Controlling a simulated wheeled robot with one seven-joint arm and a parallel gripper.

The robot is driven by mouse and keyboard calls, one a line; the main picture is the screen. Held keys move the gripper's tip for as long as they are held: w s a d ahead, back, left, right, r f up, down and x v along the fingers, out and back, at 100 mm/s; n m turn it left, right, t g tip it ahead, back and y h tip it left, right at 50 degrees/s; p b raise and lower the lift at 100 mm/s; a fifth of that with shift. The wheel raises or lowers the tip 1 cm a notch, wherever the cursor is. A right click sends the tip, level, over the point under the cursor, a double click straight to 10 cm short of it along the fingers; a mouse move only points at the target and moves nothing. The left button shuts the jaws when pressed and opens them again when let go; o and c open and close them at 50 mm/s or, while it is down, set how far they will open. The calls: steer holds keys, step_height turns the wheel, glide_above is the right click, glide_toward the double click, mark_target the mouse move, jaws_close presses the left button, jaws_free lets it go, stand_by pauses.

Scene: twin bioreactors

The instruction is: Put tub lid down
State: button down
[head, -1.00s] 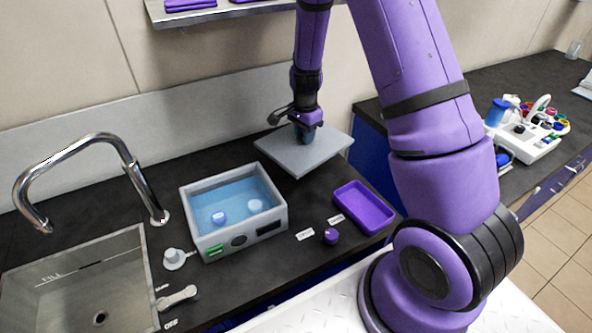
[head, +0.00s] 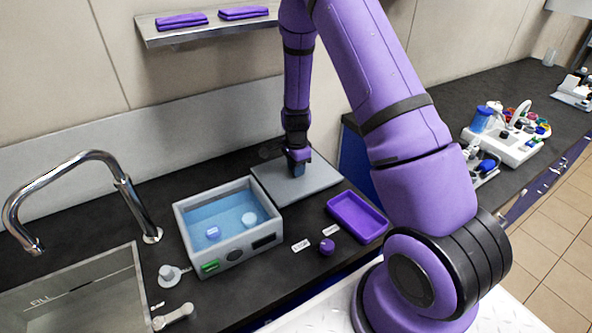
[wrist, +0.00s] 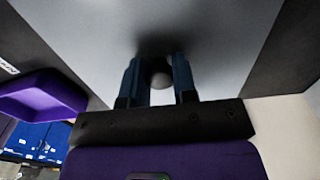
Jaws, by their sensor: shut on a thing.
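The tub lid (head: 318,186) is a flat grey plate, lying level at counter height just behind and right of the tub. I cannot tell whether it fully touches the counter. My gripper (head: 298,166) points down at the lid's middle; in the wrist view its blue fingers (wrist: 158,82) are shut on the lid's round knob (wrist: 160,79). The lid's grey face (wrist: 110,35) fills much of that view. The open grey tub (head: 192,256) holds blue water with two small pale floating pieces (head: 249,218).
A purple tray (head: 358,216) and a purple knob (head: 327,246) are right of the tub. A sink (head: 85,290) with a tall faucet (head: 125,190) is at left. A shelf (head: 215,28) hangs above. The dark counter (head: 255,290) is clear in front of the tub.

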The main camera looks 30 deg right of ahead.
steer(key=shift+f, duration=0.6)
steer(key=shift+f, duration=0.1)
steer(key=c, duration=0.9)
jaws_free()
